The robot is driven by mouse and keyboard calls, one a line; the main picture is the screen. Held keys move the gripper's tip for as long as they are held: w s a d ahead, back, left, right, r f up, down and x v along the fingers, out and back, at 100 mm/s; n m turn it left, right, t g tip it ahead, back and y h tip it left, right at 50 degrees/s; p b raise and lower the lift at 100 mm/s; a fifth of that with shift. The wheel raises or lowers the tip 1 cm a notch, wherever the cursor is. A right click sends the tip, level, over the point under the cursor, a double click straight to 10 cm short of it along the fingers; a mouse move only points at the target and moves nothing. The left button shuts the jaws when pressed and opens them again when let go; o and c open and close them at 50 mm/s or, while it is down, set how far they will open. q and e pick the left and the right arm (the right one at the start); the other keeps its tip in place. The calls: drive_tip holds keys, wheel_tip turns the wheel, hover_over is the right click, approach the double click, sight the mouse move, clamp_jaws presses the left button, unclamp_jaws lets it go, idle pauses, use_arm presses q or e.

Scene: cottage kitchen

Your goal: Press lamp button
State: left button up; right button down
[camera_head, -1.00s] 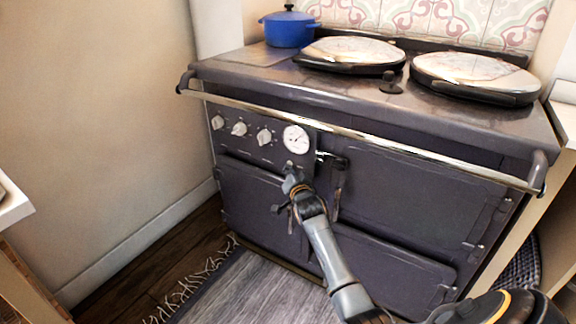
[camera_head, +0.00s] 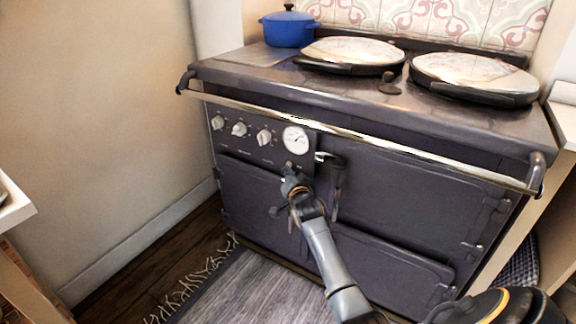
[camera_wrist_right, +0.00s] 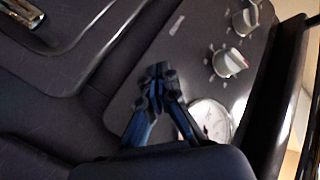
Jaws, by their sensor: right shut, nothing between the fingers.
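The stove's control panel (camera_head: 254,150) is dark, with several white knobs (camera_head: 239,129) in a row and a round white gauge (camera_head: 296,139) at its right end. My right gripper (camera_head: 289,172) is shut and empty, with its fingertips at the panel just below the gauge. A small pale spot shows right above the fingertips; I cannot tell whether it is the lamp button or whether they touch it. In the right wrist view the closed fingertips (camera_wrist_right: 160,70) point at the panel beside the gauge (camera_wrist_right: 211,120). No button is clear there. My left gripper is out of view.
A metal rail (camera_head: 350,133) runs across the stove front above the panel. Oven doors (camera_head: 415,195) with latches are to the right of and below the gripper. A blue pot (camera_head: 289,31) and two round lids (camera_head: 352,52) are on top. A rug (camera_head: 235,290) lies in front.

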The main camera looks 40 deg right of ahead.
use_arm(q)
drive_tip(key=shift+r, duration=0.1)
use_arm(e)
drive_tip(key=shift+a, duration=0.1)
use_arm(q)
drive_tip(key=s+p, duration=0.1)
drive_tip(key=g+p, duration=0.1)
drive_tip(key=p, duration=0.1)
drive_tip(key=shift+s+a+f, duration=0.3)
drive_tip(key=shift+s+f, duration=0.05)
use_arm(e)
drive_tip(key=a, duration=0.1)
drive_tip(key=s+a, duration=0.1)
drive_tip(key=a, duration=0.1)
drive_tip(key=s+a, duration=0.1)
drive_tip(key=a, duration=0.1)
drive_tip(key=shift+s+a, duration=0.15)
drive_tip(key=shift+a, duration=0.05)
idle(0.6)
